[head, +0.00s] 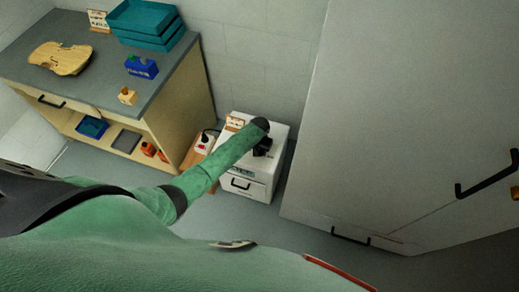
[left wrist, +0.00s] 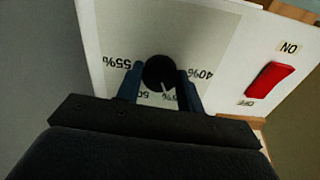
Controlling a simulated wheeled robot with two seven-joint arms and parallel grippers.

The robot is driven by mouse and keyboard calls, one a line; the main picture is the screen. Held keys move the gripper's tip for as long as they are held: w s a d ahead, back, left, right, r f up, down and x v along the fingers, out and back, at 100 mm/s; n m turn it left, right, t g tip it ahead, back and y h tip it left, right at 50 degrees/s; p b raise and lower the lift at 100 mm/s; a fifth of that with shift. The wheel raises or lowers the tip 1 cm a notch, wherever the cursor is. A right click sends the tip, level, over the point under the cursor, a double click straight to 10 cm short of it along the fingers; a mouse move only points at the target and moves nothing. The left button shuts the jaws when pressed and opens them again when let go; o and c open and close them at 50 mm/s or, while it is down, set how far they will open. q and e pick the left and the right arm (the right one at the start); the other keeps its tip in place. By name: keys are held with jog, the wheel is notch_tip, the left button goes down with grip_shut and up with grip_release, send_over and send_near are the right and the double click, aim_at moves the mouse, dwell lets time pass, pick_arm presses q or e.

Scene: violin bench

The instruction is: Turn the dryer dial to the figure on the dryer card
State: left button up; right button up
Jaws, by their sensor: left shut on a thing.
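The dryer (head: 280,135) is a white box on the floor beside the bench. My left gripper (head: 264,149) reaches its top. In the left wrist view the left gripper (left wrist: 160,82) is shut on the round black dial (left wrist: 159,71), one finger on each side. The dial's white pointer line points down in the picture, close to the upside-down 45% mark, which is partly hidden. Marks for 55%, 50 and 40% also show around it. A small card (head: 235,123) stands at the dryer's back left; its figure is too small to read. My right gripper is out of view.
A red switch (left wrist: 270,80) with ON and OFF labels sits beside the dial panel. A socket block (head: 206,141) stands left of the dryer. The bench (head: 185,62) holds a violin plate (head: 60,58) and teal trays (head: 142,22). A large pale cabinet (head: 400,110) stands right.

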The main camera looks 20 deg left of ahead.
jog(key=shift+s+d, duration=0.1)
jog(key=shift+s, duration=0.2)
pick_arm(q)
jog(key=shift+r, duration=0.1)
jog(key=o, duration=1)
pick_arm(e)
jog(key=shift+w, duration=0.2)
